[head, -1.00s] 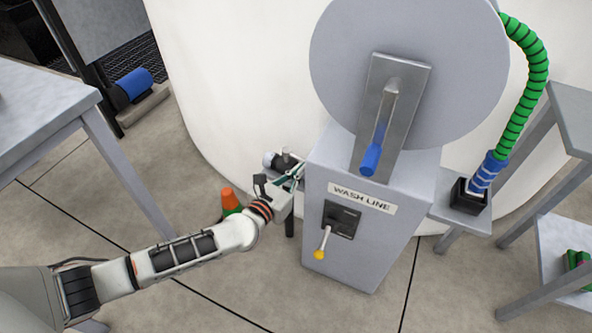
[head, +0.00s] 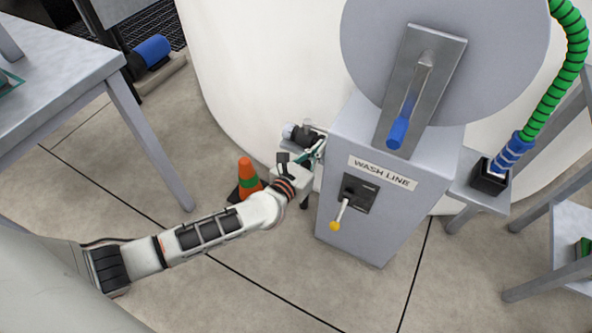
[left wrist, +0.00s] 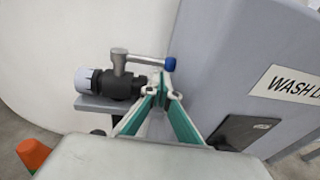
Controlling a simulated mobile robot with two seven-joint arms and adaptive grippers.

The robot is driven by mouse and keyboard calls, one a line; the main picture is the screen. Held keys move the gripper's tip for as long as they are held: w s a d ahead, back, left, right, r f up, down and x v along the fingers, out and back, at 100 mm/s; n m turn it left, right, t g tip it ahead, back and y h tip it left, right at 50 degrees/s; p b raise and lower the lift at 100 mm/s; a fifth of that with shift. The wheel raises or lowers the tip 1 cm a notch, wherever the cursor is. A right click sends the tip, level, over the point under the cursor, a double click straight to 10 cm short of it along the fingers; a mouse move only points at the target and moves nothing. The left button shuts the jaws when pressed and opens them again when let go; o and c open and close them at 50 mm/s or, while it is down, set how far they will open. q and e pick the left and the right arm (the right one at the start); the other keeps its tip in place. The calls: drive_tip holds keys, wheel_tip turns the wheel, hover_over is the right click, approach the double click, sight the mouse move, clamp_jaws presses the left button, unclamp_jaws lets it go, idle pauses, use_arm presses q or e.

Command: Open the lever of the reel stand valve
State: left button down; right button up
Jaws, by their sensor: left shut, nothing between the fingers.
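The valve (left wrist: 125,84) is a dark body with a pale cap on its left, on a small grey shelf beside the reel stand (head: 345,220). Its metal lever (left wrist: 145,59) lies level, pointing right to a blue tip near the stand's side wall. In the head view the valve (head: 303,134) is partly hidden behind my gripper. My left gripper (left wrist: 164,92) has green fingers, shut and empty, with tips just below the lever's blue end. I cannot tell if they touch it. It also shows in the head view (head: 319,150). My right gripper is not in view.
The stand's front has a WASH LINE label (head: 382,173) and a yellow-knobbed switch (head: 338,215). Above are a grey reel disc (head: 490,60) and blue-handled crank (head: 398,132). An orange cone (head: 247,172) stands left of my gripper. A table (head: 70,75) is at left.

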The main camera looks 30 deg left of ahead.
use_arm(q)
drive_tip(key=s+r+p, duration=0.1)
drive_tip(key=s, duration=1)
drive_tip(key=shift+a+p, duration=0.25)
drive_tip(key=shift+p, duration=0.1)
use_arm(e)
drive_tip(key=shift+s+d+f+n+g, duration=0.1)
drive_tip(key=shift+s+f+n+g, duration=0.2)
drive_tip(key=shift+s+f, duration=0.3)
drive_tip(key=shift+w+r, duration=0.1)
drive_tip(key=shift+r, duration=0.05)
